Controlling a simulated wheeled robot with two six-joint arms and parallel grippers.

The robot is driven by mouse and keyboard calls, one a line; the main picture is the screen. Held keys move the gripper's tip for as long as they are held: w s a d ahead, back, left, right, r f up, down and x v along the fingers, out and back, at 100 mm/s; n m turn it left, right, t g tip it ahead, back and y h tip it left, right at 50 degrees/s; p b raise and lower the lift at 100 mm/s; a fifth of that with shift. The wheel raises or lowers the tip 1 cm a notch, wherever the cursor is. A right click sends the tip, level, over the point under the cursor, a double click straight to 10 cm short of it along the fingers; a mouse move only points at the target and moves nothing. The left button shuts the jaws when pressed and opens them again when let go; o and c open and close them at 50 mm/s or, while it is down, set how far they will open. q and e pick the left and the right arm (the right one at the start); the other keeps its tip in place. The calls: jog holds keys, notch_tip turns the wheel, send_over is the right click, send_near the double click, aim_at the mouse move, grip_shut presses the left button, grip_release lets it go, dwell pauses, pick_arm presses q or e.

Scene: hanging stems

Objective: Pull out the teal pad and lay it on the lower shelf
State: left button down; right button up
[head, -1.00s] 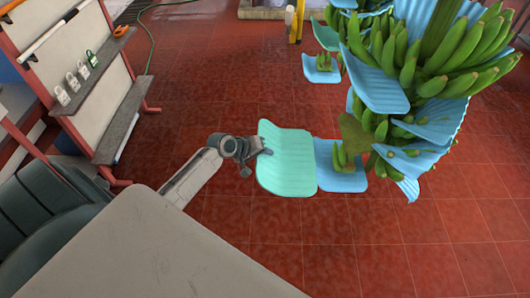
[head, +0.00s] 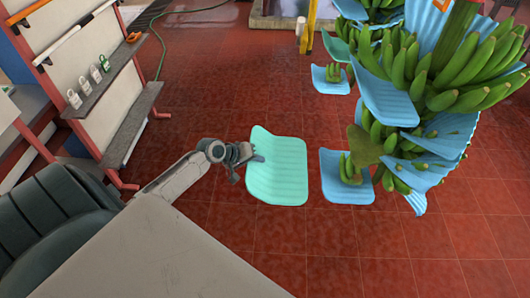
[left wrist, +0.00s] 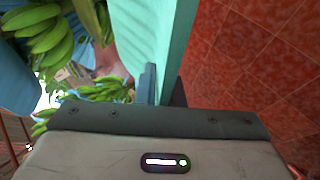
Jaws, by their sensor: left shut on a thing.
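The teal pad (head: 281,175) is a curved, ribbed sheet. My left gripper (head: 252,156) is shut on its left edge and holds it up in the air, clear of the banana bunch (head: 455,70). In the left wrist view the teal pad (left wrist: 150,30) rises from between the fingers (left wrist: 160,85). The lower shelf (head: 133,125) is a grey board on the rack at the left, and its top looks empty. The pad is to the right of this shelf and apart from it. My right gripper is out of view.
Blue pads (head: 346,178) stick out of the near bunch, a visible gap from the teal pad. The upper shelf (head: 105,75) carries several padlock-like tags and an orange item (head: 133,37). A farther bunch has another teal pad (head: 336,48). Red tiled floor lies open between rack and bunch.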

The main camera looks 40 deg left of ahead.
pick_arm(q)
jog(key=s+a+b, duration=0.1)
jog(key=s+a, duration=0.5)
jog(key=a, duration=0.4)
dwell(0.3)
jog(key=shift+d, duration=0.15)
dwell(0.3)
